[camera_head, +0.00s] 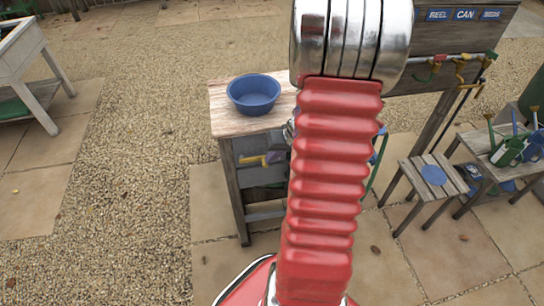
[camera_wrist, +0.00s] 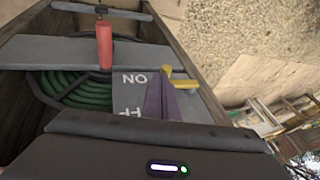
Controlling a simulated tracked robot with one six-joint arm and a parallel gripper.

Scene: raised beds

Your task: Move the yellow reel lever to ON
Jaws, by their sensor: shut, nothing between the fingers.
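The yellow reel lever (camera_wrist: 183,84) shows in the wrist view beside a grey plate (camera_wrist: 130,98). Its handle points right, away from the lettering. The plate carries an ON mark, seen upside down, and a second mark partly hidden by my gripper's body. My gripper (camera_wrist: 161,82) shows as purple fingers, shut and empty, their tips just left of the lever. I cannot tell whether they touch it. In the head view the yellow lever (camera_head: 253,160) lies about level under the wooden top, with a purple finger just right of it; my arm hides most of the gripper.
A blue basin (camera_head: 253,93) stands on the wooden top (camera_head: 225,123). In the wrist view a red handle (camera_wrist: 104,45) and coiled green hose (camera_wrist: 95,92) sit left of the lever. A tap board, stool (camera_head: 425,178) and watering cans (camera_head: 510,150) stand right. Gravel at left is clear.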

